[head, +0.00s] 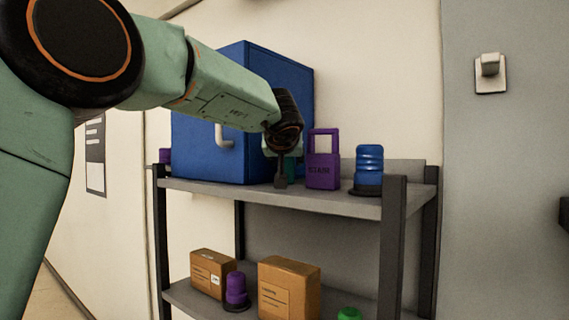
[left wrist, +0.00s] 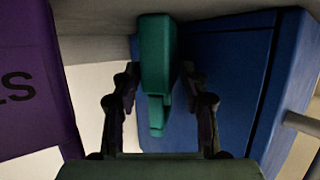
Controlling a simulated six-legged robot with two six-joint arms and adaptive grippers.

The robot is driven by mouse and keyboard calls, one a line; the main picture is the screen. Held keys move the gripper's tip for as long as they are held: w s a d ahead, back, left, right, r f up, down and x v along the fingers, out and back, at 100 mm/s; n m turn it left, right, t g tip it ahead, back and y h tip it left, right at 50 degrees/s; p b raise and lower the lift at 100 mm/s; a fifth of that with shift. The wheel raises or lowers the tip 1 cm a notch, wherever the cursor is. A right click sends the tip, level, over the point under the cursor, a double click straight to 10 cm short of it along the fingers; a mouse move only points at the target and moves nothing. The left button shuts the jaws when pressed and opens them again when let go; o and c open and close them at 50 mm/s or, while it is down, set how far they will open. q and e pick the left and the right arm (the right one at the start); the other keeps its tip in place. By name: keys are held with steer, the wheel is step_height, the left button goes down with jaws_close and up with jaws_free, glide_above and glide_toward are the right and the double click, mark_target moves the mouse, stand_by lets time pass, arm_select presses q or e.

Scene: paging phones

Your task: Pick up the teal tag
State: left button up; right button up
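The teal tag (left wrist: 157,55) shows in the left wrist view, between the two fingers of my left gripper (left wrist: 162,105), with a gap on each side. In the head view only a sliver of the teal tag (head: 291,168) shows, behind my left gripper (head: 281,180) on the upper shelf. My left gripper is open and empty. It is in front of the blue cabinet and left of a purple tag (head: 322,172). My right gripper is not in view.
The blue cabinet (head: 210,130) with a pale handle stands on the upper shelf (head: 340,203), close beside the gripper. A blue ribbed container (head: 369,165) stands to the right. The lower shelf holds boxes (head: 289,290), a purple container (head: 236,289) and a green one (head: 349,313).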

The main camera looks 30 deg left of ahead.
arm_select(q)
steer(key=shift+w+a+f, duration=0.2)
steer(key=shift+w+f, duration=0.15)
steer(key=shift+w, duration=0.15)
steer(key=c, duration=0.6)
steer(key=shift+s, duration=0.2)
jaws_close()
steer(key=shift+s+d+r, duration=0.1)
steer(key=shift+s+r, duration=0.1)
steer(key=shift+w, duration=0.25)
